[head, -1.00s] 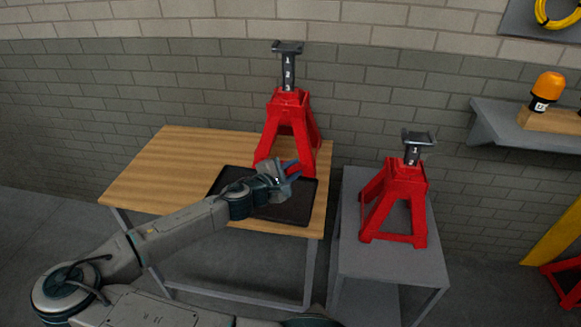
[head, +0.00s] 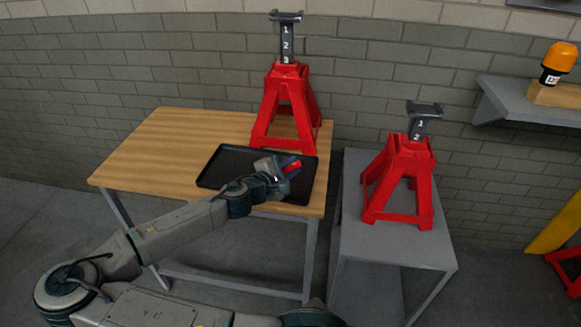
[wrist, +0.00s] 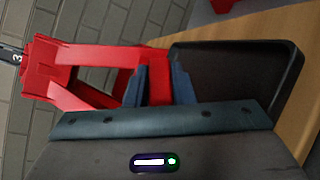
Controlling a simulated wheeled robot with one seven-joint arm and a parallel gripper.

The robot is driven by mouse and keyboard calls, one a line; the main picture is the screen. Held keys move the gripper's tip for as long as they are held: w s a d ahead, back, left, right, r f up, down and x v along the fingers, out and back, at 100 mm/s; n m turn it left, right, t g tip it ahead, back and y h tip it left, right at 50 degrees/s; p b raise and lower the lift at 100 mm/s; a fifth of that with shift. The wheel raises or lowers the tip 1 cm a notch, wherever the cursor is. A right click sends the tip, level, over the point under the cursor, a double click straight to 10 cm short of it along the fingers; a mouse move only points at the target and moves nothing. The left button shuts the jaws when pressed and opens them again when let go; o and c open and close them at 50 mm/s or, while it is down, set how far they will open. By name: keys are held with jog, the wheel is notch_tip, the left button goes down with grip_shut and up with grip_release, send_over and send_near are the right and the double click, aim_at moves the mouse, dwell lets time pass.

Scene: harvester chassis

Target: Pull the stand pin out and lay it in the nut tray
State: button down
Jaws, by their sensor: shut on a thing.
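My gripper (head: 290,167) is shut on a small red piece (head: 292,166), which looks like the stand pin. It is over the right part of the black nut tray (head: 215,178) on the wooden table. In the wrist view the blue fingers (wrist: 160,88) close around red. There the red piece overlaps the stand behind, so its full shape cannot be told. The tall red stand (head: 275,105) stands upright just behind the tray, with a grey numbered post; the wrist view shows it at left (wrist: 50,80). The tray (wrist: 290,75) shows beyond the fingers at right. Its visible floor looks empty.
A second red stand (head: 400,180) is on a grey side table (head: 385,250) at the right. A wall shelf (head: 505,100) carries an orange-topped item (head: 557,62). The wooden table's left part (head: 150,160) is clear. A brick wall is close behind.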

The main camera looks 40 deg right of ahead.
jog(key=c, duration=1.2)
grip_release()
jog(key=shift+o, duration=0.2)
jog(key=v, duration=1.3)
jog(key=shift+a, duration=0.4)
jog(key=shift+s, duration=0.15)
